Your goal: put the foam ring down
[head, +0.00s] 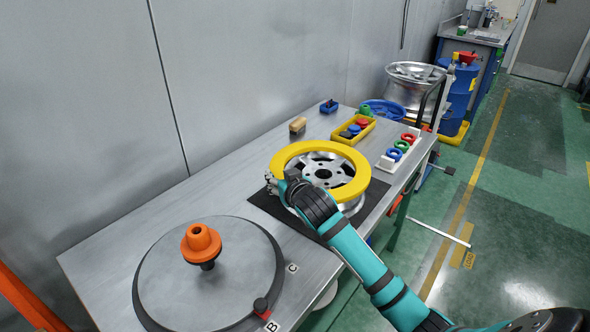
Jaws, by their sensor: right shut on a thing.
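The foam ring (359,182) is a flat yellow ring over the silver spoked wheel (322,172), whose hub and spokes show through its opening. I cannot tell whether the ring touches the wheel rim or hovers just above it. My right gripper (278,184) is shut on the ring's near left edge; its fingers are partly hidden behind the wrist. The wheel lies on a black mat (268,204) on the steel bench. My left gripper is not in view.
A round grey plate (180,290) with an orange cone (201,243) on a spindle is at the bench's near left. A yellow tray (343,139) of coloured parts and a white rack (386,163) of rings stand beyond the wheel. Bare bench (135,225) lies left.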

